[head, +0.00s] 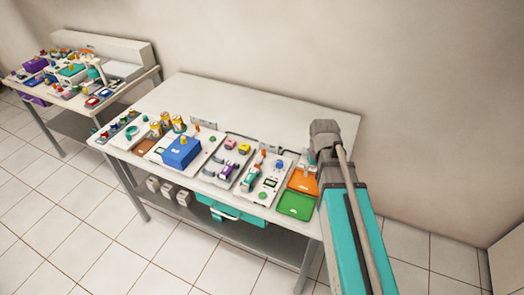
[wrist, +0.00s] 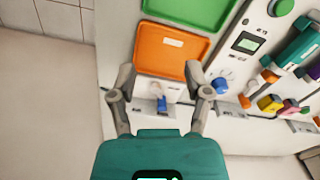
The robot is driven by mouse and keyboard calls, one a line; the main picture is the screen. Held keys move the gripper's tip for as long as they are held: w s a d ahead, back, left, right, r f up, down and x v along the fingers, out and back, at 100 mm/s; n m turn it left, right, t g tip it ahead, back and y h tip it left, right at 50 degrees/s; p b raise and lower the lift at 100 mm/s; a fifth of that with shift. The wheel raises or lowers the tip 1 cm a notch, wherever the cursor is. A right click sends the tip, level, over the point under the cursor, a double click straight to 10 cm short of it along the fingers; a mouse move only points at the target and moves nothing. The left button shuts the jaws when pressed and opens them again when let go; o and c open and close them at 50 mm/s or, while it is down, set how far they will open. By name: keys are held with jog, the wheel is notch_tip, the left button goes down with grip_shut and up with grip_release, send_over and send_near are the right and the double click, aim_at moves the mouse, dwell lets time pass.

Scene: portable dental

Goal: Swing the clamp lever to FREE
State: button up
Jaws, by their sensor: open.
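In the wrist view, my gripper (wrist: 160,82) is open, its two grey fingers spread over the rear edge of the orange tray. A small pale lever-like part with a blue end (wrist: 161,104) sits between the fingers, apart from both; whether it is the clamp lever I cannot tell, and no FREE mark is readable.
The orange tray (wrist: 170,52) and green tray (wrist: 190,8) lie beside a white panel with a display (wrist: 245,42) and blue knob (wrist: 220,85). In the head view, a blue box (head: 181,152) stands further left on the bench. The bench's rear strip (head: 250,108) is clear.

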jog(key=w+a+r+p, duration=0.2)
jog(key=w+a+r, duration=0.1)
jog(key=w+a, duration=0.7)
jog(key=r+p, duration=0.1)
jog(key=p, duration=0.1)
send_over(263, 150)
jog(key=shift+s+d+m, duration=0.1)
jog(key=shift+m, duration=0.3)
jog(key=shift+f+b, duration=0.1)
jog(key=shift+b, duration=0.3)
notch_tip(263, 150, down, 14)
jog(key=b, duration=1.3)
jog(key=shift+r, duration=0.25)
grip_shut()
